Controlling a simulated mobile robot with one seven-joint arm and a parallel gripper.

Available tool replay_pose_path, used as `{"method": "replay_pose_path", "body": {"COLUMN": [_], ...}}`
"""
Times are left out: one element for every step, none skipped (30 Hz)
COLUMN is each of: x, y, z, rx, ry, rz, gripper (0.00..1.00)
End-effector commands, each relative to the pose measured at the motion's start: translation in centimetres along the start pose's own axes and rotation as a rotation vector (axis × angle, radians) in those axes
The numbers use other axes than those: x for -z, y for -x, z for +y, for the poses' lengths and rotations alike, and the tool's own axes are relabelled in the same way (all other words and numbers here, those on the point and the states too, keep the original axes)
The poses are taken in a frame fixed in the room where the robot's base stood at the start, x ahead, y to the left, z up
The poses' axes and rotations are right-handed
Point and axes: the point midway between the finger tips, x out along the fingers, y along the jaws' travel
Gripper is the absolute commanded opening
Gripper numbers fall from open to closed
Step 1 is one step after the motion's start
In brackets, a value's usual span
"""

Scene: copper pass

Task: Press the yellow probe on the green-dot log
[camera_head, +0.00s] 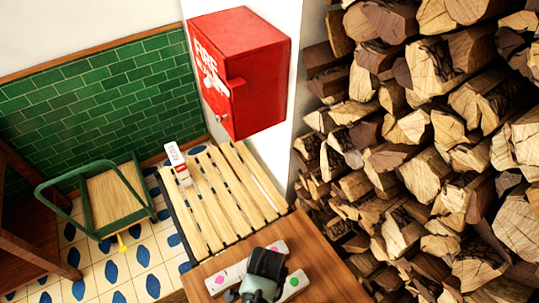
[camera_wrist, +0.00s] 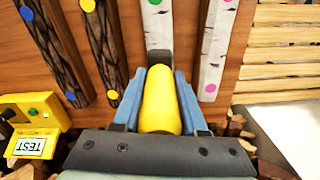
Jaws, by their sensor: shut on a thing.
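My gripper (camera_wrist: 160,88) is shut on the yellow probe (camera_wrist: 160,108) in the wrist view, its blue fingers on both sides. The probe's grey tip (camera_wrist: 159,60) lies over the lower part of a white birch log (camera_wrist: 154,30) with a green dot at the upper picture edge. I cannot tell if the tip touches the bark. In the head view my gripper (camera_head: 262,277) is over the wooden table and hides part of the pale logs; a green dot shows on the right piece (camera_head: 294,283).
A second birch log (camera_wrist: 214,50) with a pink dot lies to the right. Dark logs (camera_wrist: 55,50) with yellow and blue dots lie left. A yellow tester (camera_wrist: 32,125) reading TEST is at far left. Stacked firewood (camera_head: 430,140) rises right; a red fire box (camera_head: 240,75) hangs behind.

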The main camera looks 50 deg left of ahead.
Motion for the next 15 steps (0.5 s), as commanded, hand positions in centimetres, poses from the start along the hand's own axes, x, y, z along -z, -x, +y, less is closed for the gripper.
{"method": "replay_pose_path", "body": {"x": [0.0, 0.1, 0.1, 0.1, 0.1, 0.1, 0.1, 0.1, 0.1, 0.1, 0.1, 0.1, 0.1, 0.1, 0.1], "y": [-0.6, -0.8, -1.1, -1.4, -1.6, -2.0, -2.4, -2.7, -3.1, -3.5, -3.8, -4.2, -4.5, -4.8, -5.1], "z": [0.0, 0.0, 0.0, 0.0, 0.0, 0.0, 0.0, 0.0, 0.0, 0.0, 0.0, 0.0, 0.0, 0.0, 0.0], "rx": [0.001, 0.001, 0.001, 0.001, 0.001, 0.001, 0.001, 0.001, 0.001, 0.001, 0.001, 0.001, 0.001, 0.001, 0.001], "ry": [0.0, 0.0, 0.0, 0.0, 0.0, 0.001, 0.001, 0.001, 0.001, 0.001, 0.001, 0.001, 0.001, 0.001, 0.001], "rz": [0.0, 0.0, 0.0, 0.0, 0.0, 0.001, 0.001, 0.001, 0.001, 0.001, 0.001, 0.001, 0.001, 0.001, 0.001], "gripper": [0.0, 0.0, 0.0, 0.0, 0.0, 0.0, 0.0, 0.0, 0.0, 0.0, 0.0, 0.0, 0.0, 0.0, 0.0]}}
